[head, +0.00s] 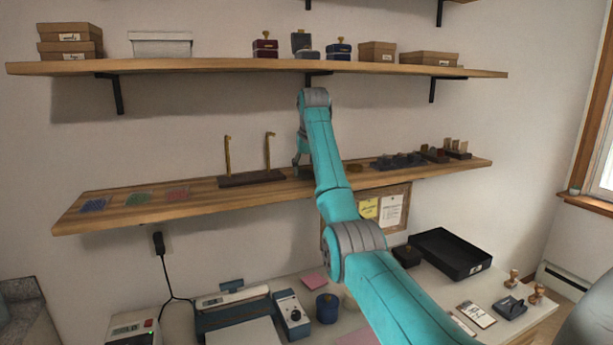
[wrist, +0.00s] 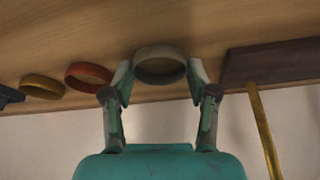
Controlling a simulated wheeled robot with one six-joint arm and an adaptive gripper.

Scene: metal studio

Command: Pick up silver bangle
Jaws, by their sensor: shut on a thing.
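The silver bangle (wrist: 160,50) is a plain grey ring in the wrist view, between the fingertips of my gripper (wrist: 161,75). The fingers press on it from both sides. It is at the wooden shelf surface (wrist: 110,28); I cannot tell if it touches the shelf. In the head view my gripper (head: 302,163) is low over the middle shelf (head: 120,212), just right of the stand, and my arm hides the bangle.
In the wrist view, a red bangle (wrist: 88,66) and a yellow bangle (wrist: 42,78) lie to the left. A dark stand base (wrist: 270,64) with a brass post (wrist: 264,130) is close on the right. An upper shelf (head: 220,67) with boxes hangs above.

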